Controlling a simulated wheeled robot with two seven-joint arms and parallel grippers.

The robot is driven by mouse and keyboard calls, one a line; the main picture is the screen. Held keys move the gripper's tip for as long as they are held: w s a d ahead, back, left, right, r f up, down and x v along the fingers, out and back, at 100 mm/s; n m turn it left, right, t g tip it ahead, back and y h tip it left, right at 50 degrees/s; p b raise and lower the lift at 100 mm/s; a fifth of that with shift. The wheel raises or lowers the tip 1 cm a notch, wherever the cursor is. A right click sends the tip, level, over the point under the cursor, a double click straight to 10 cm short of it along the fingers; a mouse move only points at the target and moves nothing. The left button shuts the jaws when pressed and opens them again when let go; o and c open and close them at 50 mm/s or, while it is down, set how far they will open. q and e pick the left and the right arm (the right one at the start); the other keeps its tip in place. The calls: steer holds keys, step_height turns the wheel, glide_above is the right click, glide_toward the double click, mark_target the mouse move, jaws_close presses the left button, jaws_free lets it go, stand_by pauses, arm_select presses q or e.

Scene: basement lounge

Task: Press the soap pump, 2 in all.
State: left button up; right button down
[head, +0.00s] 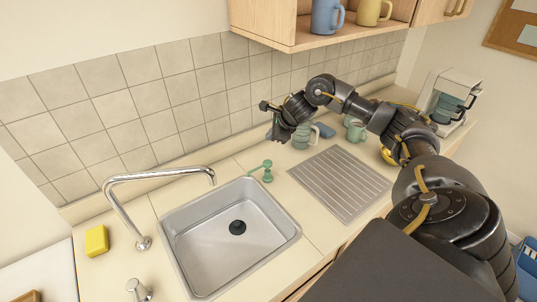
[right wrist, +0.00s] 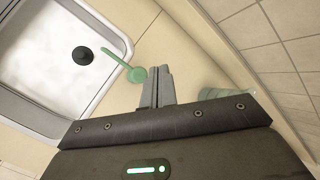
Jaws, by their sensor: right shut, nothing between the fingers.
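The green soap pump (head: 267,171) stands upright on the counter between the sink's back right corner and the tiled wall. Its round top and long spout also show in the right wrist view (right wrist: 137,75), with the spout pointing over the sink. My right gripper (head: 273,136) is above and behind the pump in the head view, pointing down. In the right wrist view its fingers (right wrist: 161,80) are shut and empty, with the pump top just left of the fingertips in the picture. I cannot tell the exact height gap. My left gripper is not in view.
The steel sink (head: 175,236) has a curved faucet (head: 150,178) at its left. A yellow sponge (head: 97,241) lies farther left. A green pitcher (head: 301,139) and a green mug (head: 356,131) stand behind the ribbed drainboard (head: 340,183), which is clear. A shelf (head: 300,43) hangs above.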

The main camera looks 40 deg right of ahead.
steer(key=shift+w+a, duration=0.15)
steer(key=shift+a, duration=0.15)
steer(key=b, duration=0.6)
glide_above(269, 163)
step_height(269, 163, down, 8)
steer(key=shift+f, duration=0.1)
steer(key=shift+d+f, duration=0.1)
steer(key=shift+f, duration=0.25)
steer(key=shift+b, duration=0.3)
stand_by(1.1)
steer(key=shift+f+b, duration=0.45)
steer(key=shift+b, duration=0.1)
